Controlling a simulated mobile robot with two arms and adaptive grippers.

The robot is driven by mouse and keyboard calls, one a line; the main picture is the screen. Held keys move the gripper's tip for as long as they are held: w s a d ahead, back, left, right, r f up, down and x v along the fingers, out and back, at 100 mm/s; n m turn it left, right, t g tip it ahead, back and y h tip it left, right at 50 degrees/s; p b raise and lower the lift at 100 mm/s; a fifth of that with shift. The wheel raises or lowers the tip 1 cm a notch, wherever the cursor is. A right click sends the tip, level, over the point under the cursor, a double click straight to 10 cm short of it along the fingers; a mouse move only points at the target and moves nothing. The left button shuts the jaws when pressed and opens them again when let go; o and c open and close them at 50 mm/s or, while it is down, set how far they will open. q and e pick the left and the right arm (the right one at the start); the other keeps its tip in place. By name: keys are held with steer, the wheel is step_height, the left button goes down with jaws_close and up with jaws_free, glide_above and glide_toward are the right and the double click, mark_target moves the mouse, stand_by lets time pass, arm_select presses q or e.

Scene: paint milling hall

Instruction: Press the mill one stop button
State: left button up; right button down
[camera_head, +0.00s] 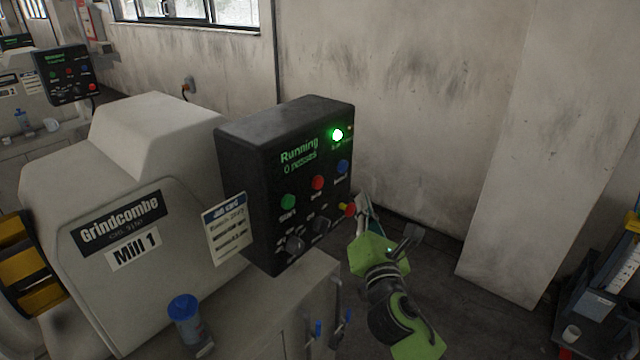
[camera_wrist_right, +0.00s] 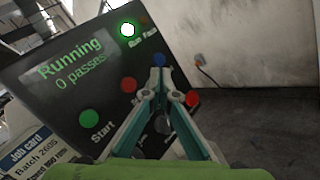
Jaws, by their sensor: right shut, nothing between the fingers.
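The black Mill 1 control box (camera_head: 245,170) reads "Running, 0 passes" with its green run lamp (camera_head: 337,134) lit. On its face are a green start button (camera_head: 288,201), a red button (camera_head: 318,183), whose small label is hard to read, and a blue button (camera_head: 342,166). My right gripper (camera_head: 361,198) is shut and empty just right of the box. In the right wrist view its fingertips (camera_wrist_right: 160,72) appear just below the blue button, right of the red button (camera_wrist_right: 128,85); contact cannot be told. My left gripper is out of view.
Mill 1's pale housing (camera_head: 140,180) stands left of the box, with a job card (camera_head: 227,228) between. Dark knobs (camera_head: 295,245) sit low on the box. A blue-lidded cup (camera_head: 184,308) stands in front. A second mill's box (camera_head: 66,74) is far left.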

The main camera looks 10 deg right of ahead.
mark_target(318, 183)
steer(key=w+a+b, duration=0.2)
steer(key=w+a, duration=0.3)
steer(key=w, duration=0.1)
steer(key=shift+w+a, duration=0.15)
steer(key=shift+w, duration=0.2)
steer(key=shift+w+a, duration=0.1)
steer(key=shift+w, duration=0.05)
stand_by(1.2)
steer(key=shift+w+a, duration=0.15)
steer(key=shift+w, duration=0.05)
steer(key=shift+w+a, duration=0.3)
steer(key=shift+w, duration=0.05)
stand_by(0.9)
stand_by(0.3)
steer(key=shift+s+d+p, duration=0.3)
steer(key=shift+s+d, duration=0.25)
steer(key=shift+s, duration=0.15)
